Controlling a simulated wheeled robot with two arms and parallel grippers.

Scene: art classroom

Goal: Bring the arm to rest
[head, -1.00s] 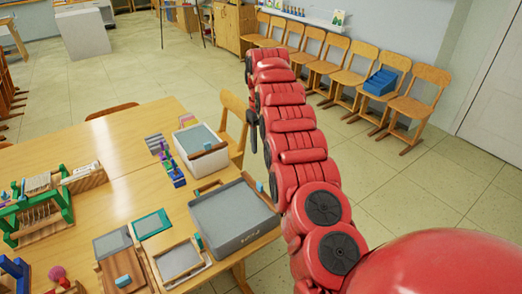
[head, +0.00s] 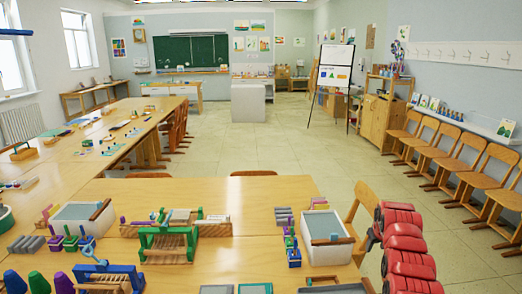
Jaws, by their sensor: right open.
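My right arm (head: 408,250) is red and segmented. It comes in at the lower right corner of the head view and reaches up beside the right edge of the near table. My right gripper (head: 373,232) is at its far end, small and dark, partly hidden by the red links. It is open, and I see nothing held in it. It is close to a wooden chair (head: 364,200) and to the right of a white bin with a grey inside (head: 326,254); I cannot tell whether it touches the chair. My left arm and gripper are not in view.
The near wooden table (head: 215,190) holds a green rack (head: 167,241), bins and small coloured pieces. A row of wooden chairs (head: 463,160) lines the right wall. An easel (head: 334,75) stands farther back. The middle floor (head: 290,140) is clear.

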